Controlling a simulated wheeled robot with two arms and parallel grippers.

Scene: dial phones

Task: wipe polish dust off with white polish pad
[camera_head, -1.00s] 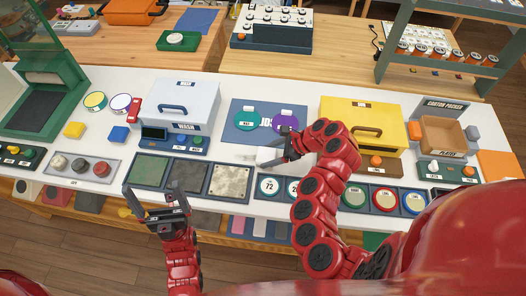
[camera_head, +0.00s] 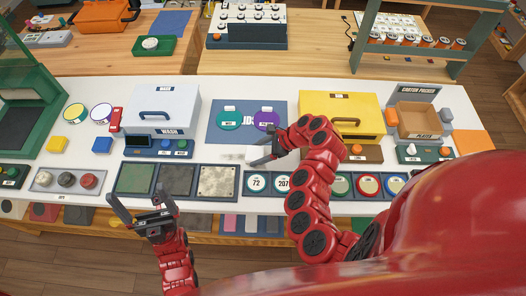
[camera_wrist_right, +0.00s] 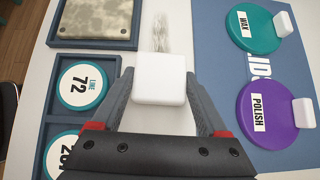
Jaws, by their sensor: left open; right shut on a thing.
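My right gripper (camera_head: 262,147) is shut on the white polish pad (camera_wrist_right: 160,78), a white block between its fingers in the right wrist view. The pad is over the white table just in front of the blue mat (camera_wrist_right: 215,35). A pale, streaky grey patch (camera_wrist_right: 161,30), which looks like dust, lies on the table just beyond the pad. I cannot tell whether the pad touches the table. A teal WAX disc (camera_head: 228,120) and a purple POLISH disc (camera_head: 265,120), each with a white block, lie on the mat. My left gripper (camera_head: 142,208) is open and empty at the table's front edge.
A dark tray (camera_head: 217,181) with green, grey and speckled plates lies left of the right gripper. Round number plates (camera_head: 256,183) sit in a tray in front. The white WASH box (camera_head: 163,105) and a yellow box (camera_head: 335,110) flank the mat.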

